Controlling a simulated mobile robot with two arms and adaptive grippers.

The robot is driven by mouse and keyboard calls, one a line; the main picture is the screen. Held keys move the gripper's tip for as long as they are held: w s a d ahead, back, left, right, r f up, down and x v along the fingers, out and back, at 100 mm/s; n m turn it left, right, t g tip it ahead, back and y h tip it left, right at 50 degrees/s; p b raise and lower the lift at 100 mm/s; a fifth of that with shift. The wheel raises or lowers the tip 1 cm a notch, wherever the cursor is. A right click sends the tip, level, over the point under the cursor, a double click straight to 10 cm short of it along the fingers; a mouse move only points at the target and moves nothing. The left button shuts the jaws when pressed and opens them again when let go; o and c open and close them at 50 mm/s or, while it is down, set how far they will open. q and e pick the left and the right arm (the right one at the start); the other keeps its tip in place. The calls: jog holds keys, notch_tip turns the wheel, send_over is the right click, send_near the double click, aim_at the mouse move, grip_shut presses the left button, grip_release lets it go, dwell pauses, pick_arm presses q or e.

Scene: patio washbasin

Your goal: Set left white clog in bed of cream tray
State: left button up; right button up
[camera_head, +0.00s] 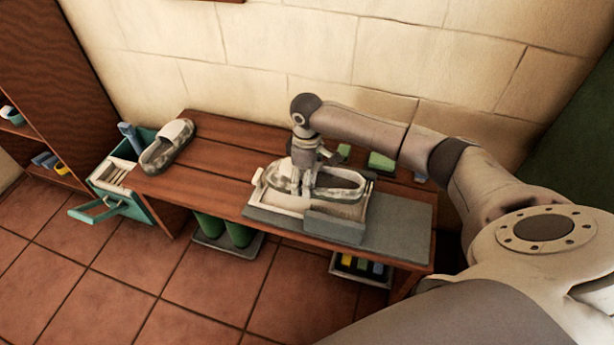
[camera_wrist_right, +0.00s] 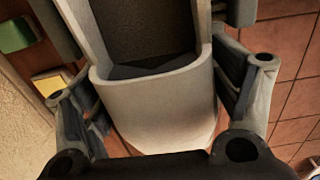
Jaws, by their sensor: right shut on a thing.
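My right gripper (camera_head: 303,190) is shut on a white clog with grey-green mottling (camera_head: 343,186), which lies within the outline of the cream tray (camera_head: 259,196) on the bench. I cannot tell whether the clog's sole touches the tray bed. In the right wrist view, the fingers (camera_wrist_right: 165,90) stand on both sides of the clog's pale rounded end (camera_wrist_right: 160,105), and its dark inside shows. A similar clog (camera_head: 167,147) sits at the bench's left end, apart from the tray. My left gripper is not in view.
The wooden bench (camera_head: 220,150) has bare slats left of the tray. A grey block (camera_head: 335,226) stands at the tray's front, on a grey mat (camera_head: 405,225). Green blocks (camera_head: 381,162) lie behind. A teal caddy (camera_head: 142,207) stands at the left, and green boots (camera_head: 210,228) are below.

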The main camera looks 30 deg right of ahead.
jog(key=shift+f+b, duration=0.25)
jog(key=shift+b, duration=0.05)
send_over(307, 201)
jog(key=shift+f+b, duration=0.45)
jog(key=shift+f, duration=1.95)
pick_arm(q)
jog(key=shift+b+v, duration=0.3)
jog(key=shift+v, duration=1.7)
pick_arm(e)
jog(key=shift+w+f, duration=0.1)
jog(key=shift+f, duration=0.9)
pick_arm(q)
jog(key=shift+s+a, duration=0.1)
pick_arm(e)
jog(key=o, duration=1)
jog(key=shift+o, duration=0.2)
